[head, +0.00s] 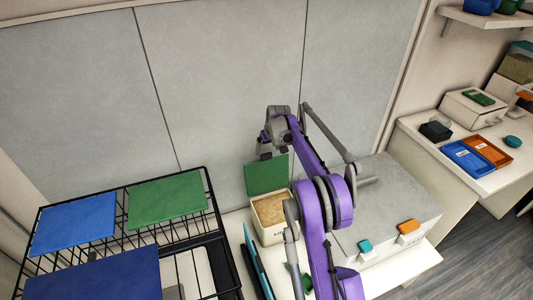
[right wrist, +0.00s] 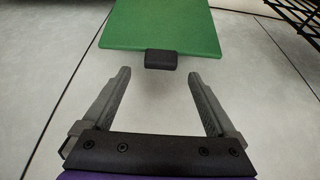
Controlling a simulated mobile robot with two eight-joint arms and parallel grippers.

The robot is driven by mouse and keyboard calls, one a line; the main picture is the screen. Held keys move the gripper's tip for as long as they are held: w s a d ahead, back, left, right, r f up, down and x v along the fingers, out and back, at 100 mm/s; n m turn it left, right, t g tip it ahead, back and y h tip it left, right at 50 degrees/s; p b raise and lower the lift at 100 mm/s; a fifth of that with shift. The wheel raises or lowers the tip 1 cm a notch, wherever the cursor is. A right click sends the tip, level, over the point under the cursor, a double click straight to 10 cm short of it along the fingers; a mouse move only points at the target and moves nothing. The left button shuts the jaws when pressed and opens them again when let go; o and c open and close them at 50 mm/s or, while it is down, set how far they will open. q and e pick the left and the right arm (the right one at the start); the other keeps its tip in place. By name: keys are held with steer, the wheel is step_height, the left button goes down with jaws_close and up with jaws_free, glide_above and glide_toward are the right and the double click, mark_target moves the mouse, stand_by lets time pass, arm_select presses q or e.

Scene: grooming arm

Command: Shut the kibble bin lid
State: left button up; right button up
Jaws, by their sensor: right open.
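The kibble bin (head: 257,236) is a cream box with tan kibble showing inside. Its green lid (head: 266,175) stands raised, upright at the bin's back edge. The lid also shows in the right wrist view (right wrist: 160,25), with a black tab (right wrist: 161,60) on its near edge. My right gripper (head: 266,152) is above the raised lid. In the right wrist view its two fingers (right wrist: 159,73) are apart and empty, with the tab just beyond the gap between the tips. My left gripper is not in view.
A black wire rack (head: 205,232) with blue and green panels stands on the left. A grey-topped cabinet (head: 385,195) with teal and orange tabs is right of the bin, partly behind my right arm. A grey panelled wall (head: 225,75) rises behind. A side table holds trays (head: 466,158).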

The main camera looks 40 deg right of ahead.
mark_target(266, 154)
steer(key=shift+x, duration=2.1)
jaws_close()
